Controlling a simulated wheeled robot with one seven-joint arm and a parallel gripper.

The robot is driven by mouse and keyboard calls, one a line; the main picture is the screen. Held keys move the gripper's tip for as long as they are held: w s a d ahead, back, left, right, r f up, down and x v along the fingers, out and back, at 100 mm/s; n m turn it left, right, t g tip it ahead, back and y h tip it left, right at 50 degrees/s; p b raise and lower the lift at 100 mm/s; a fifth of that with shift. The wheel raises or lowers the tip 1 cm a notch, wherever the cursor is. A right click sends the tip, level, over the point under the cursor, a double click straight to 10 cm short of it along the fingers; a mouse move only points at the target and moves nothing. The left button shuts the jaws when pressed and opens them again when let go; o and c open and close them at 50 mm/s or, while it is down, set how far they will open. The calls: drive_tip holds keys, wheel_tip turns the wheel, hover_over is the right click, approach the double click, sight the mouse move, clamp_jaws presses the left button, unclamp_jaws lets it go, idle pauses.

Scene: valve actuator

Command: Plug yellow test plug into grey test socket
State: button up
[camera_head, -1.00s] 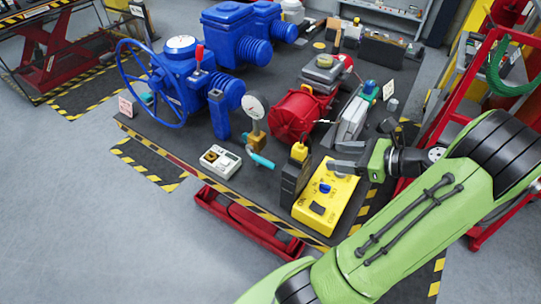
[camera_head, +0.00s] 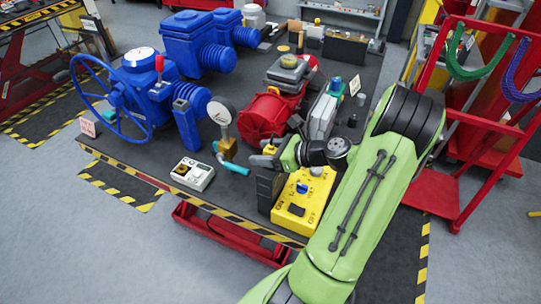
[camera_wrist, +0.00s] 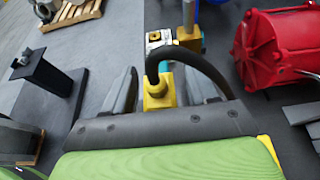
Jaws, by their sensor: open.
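The yellow test plug (camera_head: 271,149) stands upright at the top of a black box (camera_head: 266,188) beside the yellow control box. In the wrist view the yellow plug (camera_wrist: 158,92), with its black cable looping right, is between my open fingers. My gripper (camera_head: 262,160) is at the plug in the head view; its fingers (camera_wrist: 160,86) show a gap on both sides in the wrist view. A light grey box with a round brownish socket, likely the grey test socket (camera_head: 193,174), lies near the table's front edge. It also shows beyond the plug in the wrist view (camera_wrist: 154,37).
The yellow control box (camera_head: 303,200) is partly under my arm. A red drum (camera_head: 263,118) is behind. The blue valve (camera_head: 150,90) is at left.

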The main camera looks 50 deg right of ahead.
drive_tip(key=shift+s+d, duration=0.1)
drive_tip(key=shift+c, duration=0.3)
drive_tip(key=c, duration=1)
